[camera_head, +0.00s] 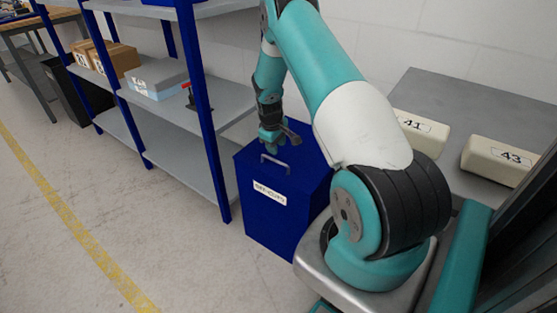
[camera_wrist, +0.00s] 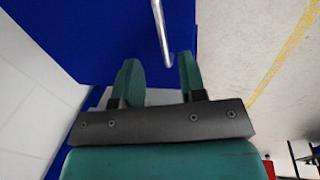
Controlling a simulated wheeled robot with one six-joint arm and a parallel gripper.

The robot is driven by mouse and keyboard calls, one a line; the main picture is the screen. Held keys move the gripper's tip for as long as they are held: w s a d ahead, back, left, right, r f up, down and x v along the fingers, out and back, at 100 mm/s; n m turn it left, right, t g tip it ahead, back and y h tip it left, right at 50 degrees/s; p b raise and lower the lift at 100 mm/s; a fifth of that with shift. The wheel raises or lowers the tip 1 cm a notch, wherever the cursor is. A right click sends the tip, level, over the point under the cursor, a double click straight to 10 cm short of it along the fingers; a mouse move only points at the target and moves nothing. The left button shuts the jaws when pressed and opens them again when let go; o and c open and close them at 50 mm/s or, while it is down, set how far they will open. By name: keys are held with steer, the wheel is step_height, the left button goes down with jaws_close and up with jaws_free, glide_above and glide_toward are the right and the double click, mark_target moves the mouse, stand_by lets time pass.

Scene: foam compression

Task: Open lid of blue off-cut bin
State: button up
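The blue off-cut bin (camera_head: 275,222) stands on the floor between the shelf rack and my arm, with a white label on its front. Its flat blue lid (camera_head: 302,162) looks closed. A metal bar handle (camera_head: 274,163) is on the lid near the front edge. My gripper (camera_head: 270,148) is above the lid, just behind the handle. In the wrist view, my gripper (camera_wrist: 162,75) has its two green fingers apart with nothing between them. The handle (camera_wrist: 161,32) shows ahead of the fingertips there, and seems apart from them.
A blue-framed rack with grey shelves (camera_head: 215,105) stands left of the bin. On the right, a grey table (camera_head: 470,92) carries blocks marked 41 (camera_head: 420,127) and 43 (camera_head: 500,160).

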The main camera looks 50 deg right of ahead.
mark_target(279, 162)
steer(key=f, duration=0.3)
steer(key=d+f, duration=0.1)
steer(key=f, duration=0.3)
steer(key=shift+d+f, duration=0.2)
steer(key=shift+f, duration=0.05)
jaws_close()
